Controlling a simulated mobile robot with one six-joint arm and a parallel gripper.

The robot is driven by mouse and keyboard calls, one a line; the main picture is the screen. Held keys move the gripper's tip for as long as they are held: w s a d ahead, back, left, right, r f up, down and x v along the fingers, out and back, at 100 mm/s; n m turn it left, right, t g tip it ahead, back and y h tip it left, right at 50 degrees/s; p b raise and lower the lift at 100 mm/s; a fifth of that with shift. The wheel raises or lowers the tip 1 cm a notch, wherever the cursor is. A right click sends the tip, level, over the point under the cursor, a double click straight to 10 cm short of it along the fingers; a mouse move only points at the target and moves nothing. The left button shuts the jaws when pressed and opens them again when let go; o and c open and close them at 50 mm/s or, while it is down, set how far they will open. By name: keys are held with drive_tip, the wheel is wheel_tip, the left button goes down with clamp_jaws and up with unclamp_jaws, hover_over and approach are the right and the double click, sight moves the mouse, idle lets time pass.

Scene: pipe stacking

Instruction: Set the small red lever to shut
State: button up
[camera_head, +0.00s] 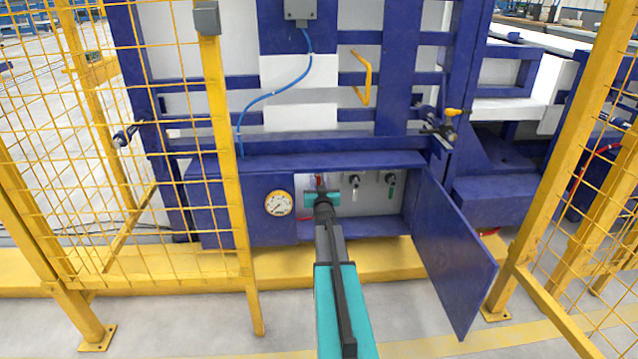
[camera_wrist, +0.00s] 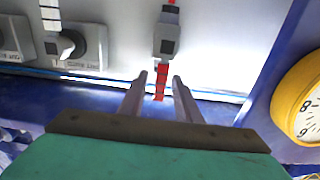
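The small red lever (camera_wrist: 161,82) shows in the wrist view, pointing down the picture from a grey valve body (camera_wrist: 167,38) on the white back panel. My gripper (camera_wrist: 159,78) is open, with one finger on each side of the lever and visible gaps to it. Whether the lever lies fully between the fingers in depth, I cannot tell. In the head view my gripper (camera_head: 322,196) reaches into the open blue cabinet (camera_head: 270,178) and hides most of the lever and its valve.
The blue cabinet door (camera_head: 452,255) hangs open. Yellow fencing (camera_head: 232,180) stands left.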

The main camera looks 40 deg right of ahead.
drive_tip(key=shift+w+d, duration=0.1)
clamp_jaws()
drive_tip(key=shift+w+a, duration=0.1)
drive_tip(key=shift+a, duration=0.1)
idle(0.4)
